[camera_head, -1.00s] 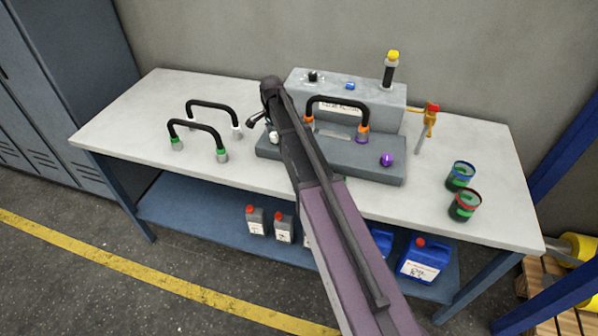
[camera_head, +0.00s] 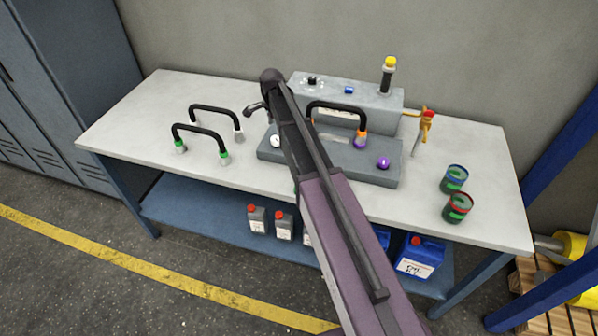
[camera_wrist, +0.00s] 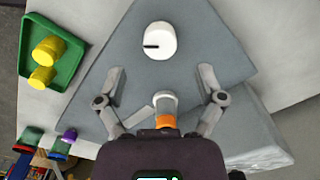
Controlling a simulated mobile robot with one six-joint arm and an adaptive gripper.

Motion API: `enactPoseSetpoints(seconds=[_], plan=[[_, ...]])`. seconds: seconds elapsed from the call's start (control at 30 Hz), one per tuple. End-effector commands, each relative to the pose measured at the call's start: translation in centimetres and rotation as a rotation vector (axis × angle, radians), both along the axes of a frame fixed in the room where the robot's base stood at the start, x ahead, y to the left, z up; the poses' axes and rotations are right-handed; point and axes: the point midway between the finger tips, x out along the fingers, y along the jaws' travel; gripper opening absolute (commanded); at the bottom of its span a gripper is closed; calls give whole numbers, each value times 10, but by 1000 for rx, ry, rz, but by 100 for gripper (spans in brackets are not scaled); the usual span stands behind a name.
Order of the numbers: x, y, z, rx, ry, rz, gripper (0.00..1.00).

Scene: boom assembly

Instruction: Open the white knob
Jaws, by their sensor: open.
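The white knob (camera_wrist: 156,41) is round with a dark pointer line. In the wrist view it sits on the grey sloped panel, beyond my gripper's fingertips. It also shows in the head view (camera_head: 275,141) on the grey console (camera_head: 335,160), just left of my arm. My gripper (camera_wrist: 162,76) is open, its two fingers spread wide, with nothing held. The fingertips appear short of the knob, with no contact visible. An orange-and-grey hose end (camera_wrist: 165,110) shows between the lower finger links. In the head view my arm hides much of the gripper and part of the console.
A purple knob (camera_head: 383,163) and an orange-ended hose (camera_head: 340,106) are right of my arm. Two cups (camera_head: 457,208) stand at the right. In the wrist view, a green tray (camera_wrist: 72,65) holds yellow cylinders.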

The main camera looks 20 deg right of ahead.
Motion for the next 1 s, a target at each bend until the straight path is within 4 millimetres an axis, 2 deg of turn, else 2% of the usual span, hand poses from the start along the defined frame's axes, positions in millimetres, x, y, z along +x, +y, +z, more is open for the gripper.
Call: enactPoseSetpoints(seconds=[0.03,1.0], plan=[[0,0,9,0,0,0,88],[0,0,88,0,0,1,88]])
